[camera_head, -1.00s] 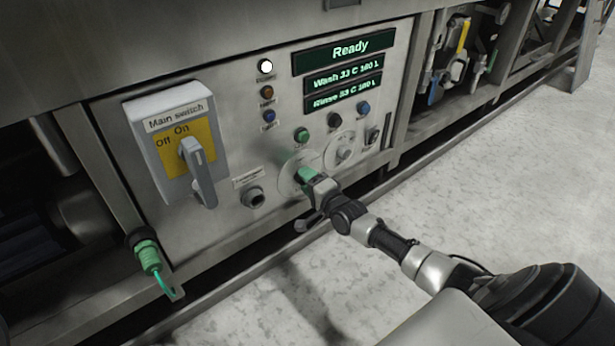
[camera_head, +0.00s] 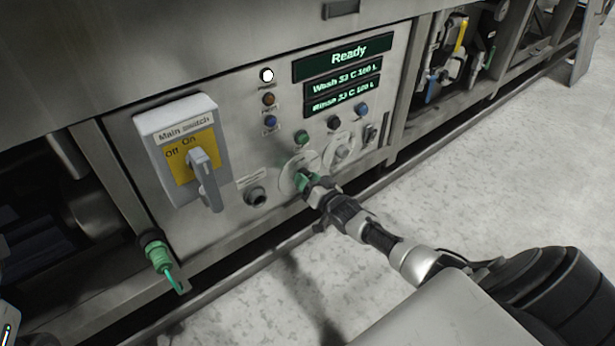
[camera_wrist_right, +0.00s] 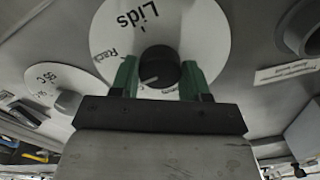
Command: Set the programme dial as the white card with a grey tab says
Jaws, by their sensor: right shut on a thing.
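The programme dial is a black round knob (camera_wrist_right: 158,68) on a white disc (camera_wrist_right: 205,30) printed with "Lids", "Rack" and other, partly hidden words. A pale mark shows on the knob, but the setting cannot be read surely. In the head view the disc (camera_head: 289,181) sits low on the control panel, partly behind my gripper. My right gripper (camera_head: 307,182) has green fingers and is shut on the knob; its fingers stand either side of it in the right wrist view (camera_wrist_right: 158,82). My left gripper and the white card with a grey tab are not seen.
A second dial (camera_head: 342,153) stands close to the right. Coloured buttons (camera_head: 302,137) sit above. The displays (camera_head: 344,57) read "Ready", "Wash" and "Rinse". The main switch (camera_head: 203,175) juts out at left. A green fitting (camera_head: 158,253) hangs lower left. The floor at right is clear.

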